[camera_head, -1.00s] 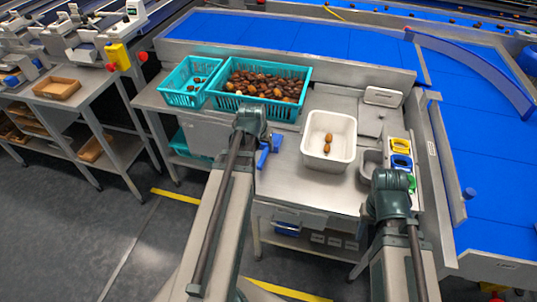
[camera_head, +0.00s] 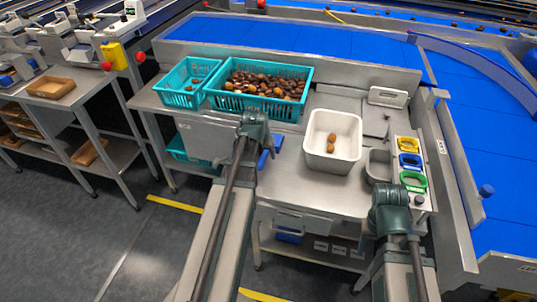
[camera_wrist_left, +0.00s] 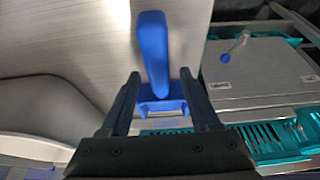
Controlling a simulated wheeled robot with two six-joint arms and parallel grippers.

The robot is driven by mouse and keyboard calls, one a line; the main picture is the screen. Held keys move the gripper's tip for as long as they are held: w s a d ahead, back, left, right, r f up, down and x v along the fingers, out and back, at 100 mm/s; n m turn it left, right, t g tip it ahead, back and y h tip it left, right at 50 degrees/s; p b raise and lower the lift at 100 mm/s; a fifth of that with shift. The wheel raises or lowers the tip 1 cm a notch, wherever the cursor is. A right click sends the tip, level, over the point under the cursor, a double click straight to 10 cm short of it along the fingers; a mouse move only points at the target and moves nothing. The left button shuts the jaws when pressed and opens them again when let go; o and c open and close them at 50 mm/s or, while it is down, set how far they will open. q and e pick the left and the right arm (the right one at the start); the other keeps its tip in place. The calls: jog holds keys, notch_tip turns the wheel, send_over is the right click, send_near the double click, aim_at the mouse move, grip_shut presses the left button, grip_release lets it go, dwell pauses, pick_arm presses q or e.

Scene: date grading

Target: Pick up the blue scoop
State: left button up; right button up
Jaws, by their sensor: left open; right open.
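The blue scoop (camera_head: 270,152) lies at the left front edge of the steel worktable, partly hidden by my left gripper (camera_head: 256,124) in the head view. In the left wrist view the scoop (camera_wrist_left: 153,50) shows a long rounded blue handle pointing up the picture and a squarer part lower down. My left gripper (camera_wrist_left: 162,88) is open, with its two fingers on either side of the scoop's lower part; I cannot tell whether they touch it. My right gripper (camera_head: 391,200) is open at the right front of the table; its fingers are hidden.
A teal crate of dates (camera_head: 212,97) and a smaller teal crate (camera_head: 160,97) stand behind the scoop. A white bin (camera_head: 312,160) holding a few dates stands right of it. Yellow (camera_head: 409,144), blue (camera_head: 410,160) and green (camera_head: 413,182) items sit at the right.

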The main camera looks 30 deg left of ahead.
pick_arm(q)
jog(key=shift+f, duration=0.15)
grip_shut()
dwell(1.4)
